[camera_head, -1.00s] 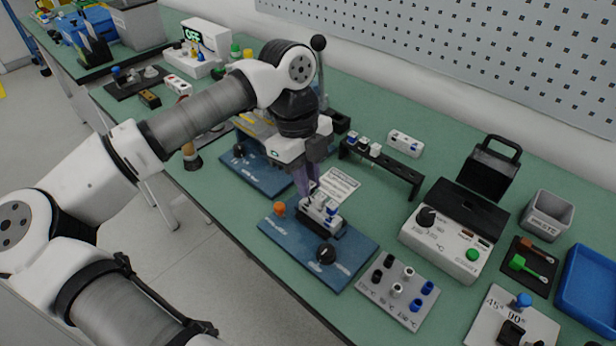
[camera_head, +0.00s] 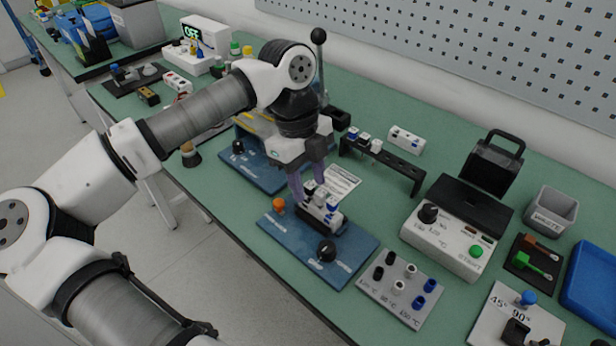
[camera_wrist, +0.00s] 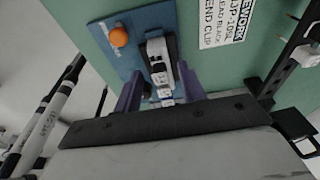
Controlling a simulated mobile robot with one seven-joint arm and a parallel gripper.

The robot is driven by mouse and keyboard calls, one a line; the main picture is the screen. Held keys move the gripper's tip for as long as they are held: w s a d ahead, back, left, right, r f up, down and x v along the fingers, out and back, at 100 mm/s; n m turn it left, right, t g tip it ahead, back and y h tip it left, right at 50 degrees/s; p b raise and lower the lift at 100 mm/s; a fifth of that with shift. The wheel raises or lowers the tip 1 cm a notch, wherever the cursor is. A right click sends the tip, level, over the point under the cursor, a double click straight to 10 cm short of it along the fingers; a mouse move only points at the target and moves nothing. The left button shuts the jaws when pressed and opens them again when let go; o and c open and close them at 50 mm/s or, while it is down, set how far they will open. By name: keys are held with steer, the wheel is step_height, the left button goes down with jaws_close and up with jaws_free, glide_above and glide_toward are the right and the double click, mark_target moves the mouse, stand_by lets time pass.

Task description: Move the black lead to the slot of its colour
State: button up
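A white block (camera_head: 322,216) with blue and dark parts stands on a blue fixture plate (camera_head: 290,243) that has an orange knob and a black knob. The block also shows in the wrist view (camera_wrist: 157,66). My gripper (camera_head: 309,190) is over the block, its two purple fingers spread. In the wrist view the open fingers (camera_wrist: 161,85) stand on either side of the block's near end, with small white pieces between them. I cannot tell which piece is the black lead, nor whether a finger touches it.
A black rack (camera_head: 400,180) with white and blue pieces stands behind at the right. A grey plate (camera_head: 376,293) with black, white and blue pegs lies right of the fixture. A control box (camera_head: 440,240) stands further right. A printed card (camera_head: 342,180) lies behind the block.

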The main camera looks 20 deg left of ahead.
steer(key=shift+r, duration=0.1)
steer(key=v, duration=1.3)
steer(key=shift+r+b, duration=0.35)
steer(key=shift+b, duration=0.1)
